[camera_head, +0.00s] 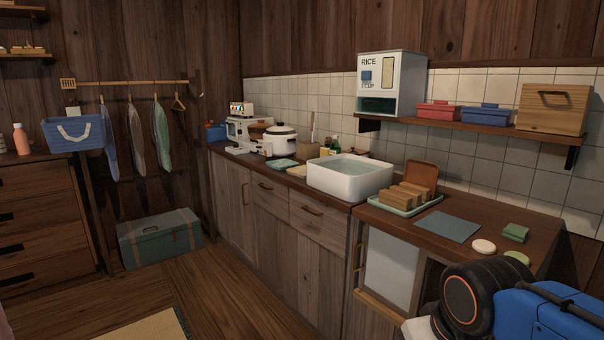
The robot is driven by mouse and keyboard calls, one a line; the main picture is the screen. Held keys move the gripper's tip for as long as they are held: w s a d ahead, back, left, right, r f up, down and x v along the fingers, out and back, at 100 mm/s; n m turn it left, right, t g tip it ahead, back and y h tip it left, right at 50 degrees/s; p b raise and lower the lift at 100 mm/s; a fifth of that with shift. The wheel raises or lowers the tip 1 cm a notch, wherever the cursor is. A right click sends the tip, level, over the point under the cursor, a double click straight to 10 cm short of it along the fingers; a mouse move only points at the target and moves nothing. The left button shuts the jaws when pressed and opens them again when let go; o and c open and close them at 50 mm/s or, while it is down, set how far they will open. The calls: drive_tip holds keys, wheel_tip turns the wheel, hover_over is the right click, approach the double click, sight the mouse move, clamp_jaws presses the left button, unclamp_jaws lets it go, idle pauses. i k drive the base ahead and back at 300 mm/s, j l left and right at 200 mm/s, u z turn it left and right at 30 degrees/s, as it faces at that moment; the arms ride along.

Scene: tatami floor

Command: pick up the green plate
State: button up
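I cannot tell for sure which thing is the green plate. A small flat round green piece (517,257) lies on the right end of the wooden counter, partly behind my arm. A pale green tray (433,203) holds several brown blocks and stands beside the sink. A flat greenish piece (283,163) lies farther left, in front of the rice cooker. A green block, perhaps a sponge (515,232), lies near the round green piece. My arm shows at the lower right as a black joint and a blue link. My gripper's fingers are not in view.
A white sink basin (350,184) with water is set in the counter. A grey-blue mat (447,226) and a round white piece (484,246) lie on the right counter. A shelf (480,132) with boxes and a rice dispenser (390,84) hangs above. Floor at left is mostly clear.

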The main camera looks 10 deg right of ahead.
sight(281, 164)
drive_tip(key=i+j+z, duration=0.2)
drive_tip(key=i+j, duration=1.2)
drive_tip(key=i, duration=0.15)
